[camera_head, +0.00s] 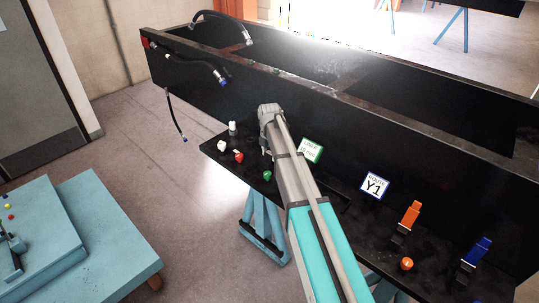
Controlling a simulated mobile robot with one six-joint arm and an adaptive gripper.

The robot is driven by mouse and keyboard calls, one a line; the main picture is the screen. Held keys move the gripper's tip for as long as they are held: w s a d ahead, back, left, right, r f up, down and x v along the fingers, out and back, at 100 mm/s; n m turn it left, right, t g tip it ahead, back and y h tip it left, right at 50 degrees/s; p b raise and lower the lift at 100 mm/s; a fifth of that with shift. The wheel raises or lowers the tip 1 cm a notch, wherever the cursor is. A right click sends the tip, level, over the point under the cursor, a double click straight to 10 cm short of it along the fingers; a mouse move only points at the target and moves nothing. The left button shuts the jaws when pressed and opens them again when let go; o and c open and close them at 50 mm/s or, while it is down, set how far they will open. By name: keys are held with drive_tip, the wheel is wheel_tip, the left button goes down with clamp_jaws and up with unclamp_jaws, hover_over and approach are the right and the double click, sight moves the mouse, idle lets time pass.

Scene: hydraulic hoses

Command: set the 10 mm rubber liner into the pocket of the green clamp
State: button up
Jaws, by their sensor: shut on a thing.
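My gripper (267,151) points down over the black shelf at the front of the long black frame. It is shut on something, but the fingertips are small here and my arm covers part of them. I cannot make out the rubber liner; it is likely too small or hidden between the fingers. A small green thing (267,175), which may be the green clamp, sits on the shelf just below and in front of the gripper. The gripper looks apart from it. Its pocket is too small to see.
Left of the gripper are a red piece (239,157), a white piece (222,145) and a white cylinder (232,128). A green-edged sign (311,150) and a Y1 sign (375,186) stand right. Farther right are orange (411,214) and blue (477,251) upright parts. Black hoses (175,116) hang at left.

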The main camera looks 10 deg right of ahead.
drive_tip(key=shift+f, duration=0.2)
drive_tip(key=o, duration=1.1)
drive_tip(key=shift+r, duration=0.1)
